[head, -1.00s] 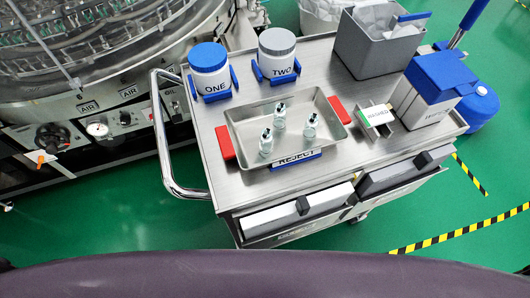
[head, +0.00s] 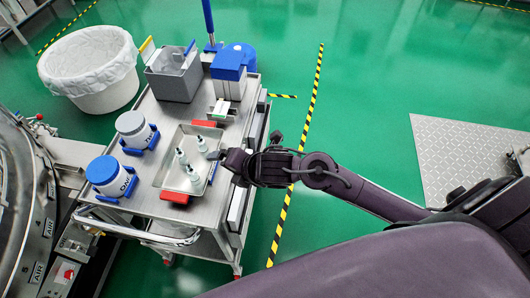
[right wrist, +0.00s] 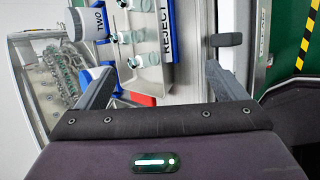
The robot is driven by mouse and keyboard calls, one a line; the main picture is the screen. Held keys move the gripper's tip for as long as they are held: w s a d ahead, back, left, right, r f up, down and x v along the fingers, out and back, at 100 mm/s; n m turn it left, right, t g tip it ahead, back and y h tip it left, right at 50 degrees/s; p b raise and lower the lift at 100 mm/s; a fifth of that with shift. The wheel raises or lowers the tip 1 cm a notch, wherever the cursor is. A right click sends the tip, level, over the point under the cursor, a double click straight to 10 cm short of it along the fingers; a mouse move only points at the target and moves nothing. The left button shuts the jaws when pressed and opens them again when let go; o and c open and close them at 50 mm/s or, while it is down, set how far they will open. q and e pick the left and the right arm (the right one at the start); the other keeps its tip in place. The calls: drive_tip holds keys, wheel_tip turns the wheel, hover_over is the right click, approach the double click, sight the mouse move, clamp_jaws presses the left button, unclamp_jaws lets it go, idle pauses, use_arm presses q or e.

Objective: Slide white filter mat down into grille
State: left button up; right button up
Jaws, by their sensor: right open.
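I cannot make out a white filter mat or a grille in either view. My right arm comes in from the right in the head view, and its gripper (head: 232,160) is beside the cart's right edge, near the steel tray (head: 162,178). In the right wrist view, the two fingers of my right gripper (right wrist: 159,75) are spread apart with nothing held between them. The cart's edge and the REJECT label (right wrist: 166,28) lie beyond them. My left gripper is not in view.
The steel cart (head: 143,196) carries several vials, white jar ONE (head: 109,175), grey-lidded jar TWO (head: 133,129), a grey bin (head: 173,80) and a blue-white box (head: 228,75).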

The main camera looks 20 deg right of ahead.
drive_tip(key=s+d+f+n+g+y, duration=0.15)
drive_tip(key=d+n, duration=0.25)
drive_tip(key=n, duration=0.6)
drive_tip(key=d+n+g, duration=0.3)
drive_tip(key=d+n, duration=0.2)
drive_tip(key=n, duration=0.5)
use_arm(q)
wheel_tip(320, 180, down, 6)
drive_tip(key=b, duration=0.6)
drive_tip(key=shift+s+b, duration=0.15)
drive_tip(key=shift+b, duration=0.25)
use_arm(e)
drive_tip(key=shift+h, duration=0.25)
drive_tip(key=shift+x, duration=5.1)
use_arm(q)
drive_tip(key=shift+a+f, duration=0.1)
use_arm(e)
drive_tip(key=shift+s+a, duration=0.15)
drive_tip(key=shift+c, duration=0.4)
clamp_jaws()
drive_tip(key=shift+r, duration=0.1)
